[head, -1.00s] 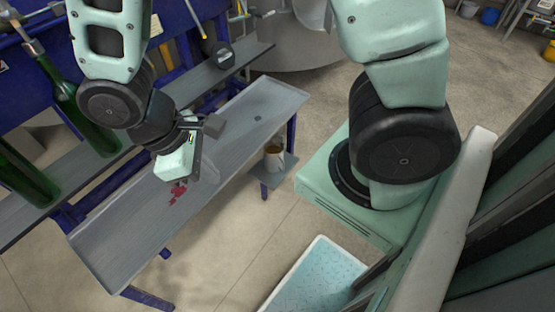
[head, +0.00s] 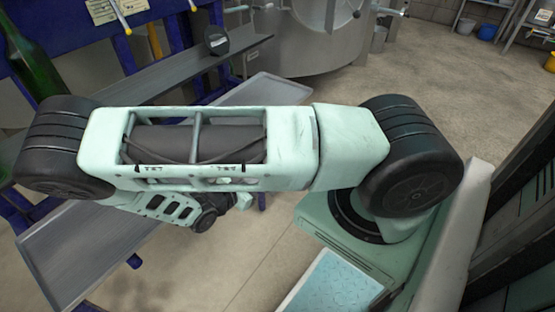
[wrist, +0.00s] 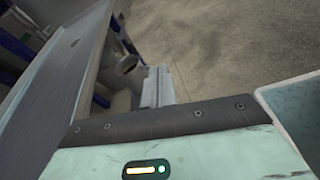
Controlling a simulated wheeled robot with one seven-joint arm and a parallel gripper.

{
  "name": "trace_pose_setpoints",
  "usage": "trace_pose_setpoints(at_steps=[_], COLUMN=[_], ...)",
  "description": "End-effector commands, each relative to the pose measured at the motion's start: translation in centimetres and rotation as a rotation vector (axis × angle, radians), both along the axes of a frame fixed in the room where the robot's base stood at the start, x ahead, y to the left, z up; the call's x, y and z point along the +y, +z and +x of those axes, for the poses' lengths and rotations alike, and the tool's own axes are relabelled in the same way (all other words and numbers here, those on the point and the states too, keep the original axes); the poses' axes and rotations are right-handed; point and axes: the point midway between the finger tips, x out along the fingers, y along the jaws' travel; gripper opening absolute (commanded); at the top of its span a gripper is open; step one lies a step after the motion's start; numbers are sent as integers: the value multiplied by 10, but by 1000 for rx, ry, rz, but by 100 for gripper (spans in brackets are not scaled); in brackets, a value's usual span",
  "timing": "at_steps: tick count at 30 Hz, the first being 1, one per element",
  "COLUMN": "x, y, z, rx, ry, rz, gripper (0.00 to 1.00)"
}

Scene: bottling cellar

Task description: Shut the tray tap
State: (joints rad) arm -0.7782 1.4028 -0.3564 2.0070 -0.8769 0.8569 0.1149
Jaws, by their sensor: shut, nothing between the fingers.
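The long grey tray (head: 95,245) stands on blue legs at the left of the head view, partly behind my arm. In the wrist view the tray (wrist: 50,80) runs along the left side, with a small dark spot, perhaps a drain, on its floor. I cannot make out the tap in either view. My gripper (head: 243,201) is beside the tray's right edge, mostly hidden under my arm. In the wrist view my gripper (wrist: 156,80) is shut and empty, apart from the tray.
A small bucket (wrist: 130,66) is by the tray's right side. A steel tank (head: 320,40) stands behind. A green bottle (head: 35,65) is at the upper left. A pale blue mat (head: 330,285) lies at lower front. Open floor lies to the right of the tray.

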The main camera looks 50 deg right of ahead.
Motion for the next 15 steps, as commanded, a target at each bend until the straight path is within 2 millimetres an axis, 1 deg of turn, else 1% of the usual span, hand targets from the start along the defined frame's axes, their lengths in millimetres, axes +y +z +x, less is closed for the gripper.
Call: trace_pose_setpoints(at_steps=[1, 3, 6, 10, 15], x=[-12, -26, -41, -54, -60], y=[-24, -40, -57, -71, -77], z=[5, 13, 24, 35, 43], rx=[19, 41, 68, 96, 111], ry=[43, 104, 180, 252, 297], rz=[-52, -115, -189, -259, -299], gripper=[0, 0, 0, 0, 0])
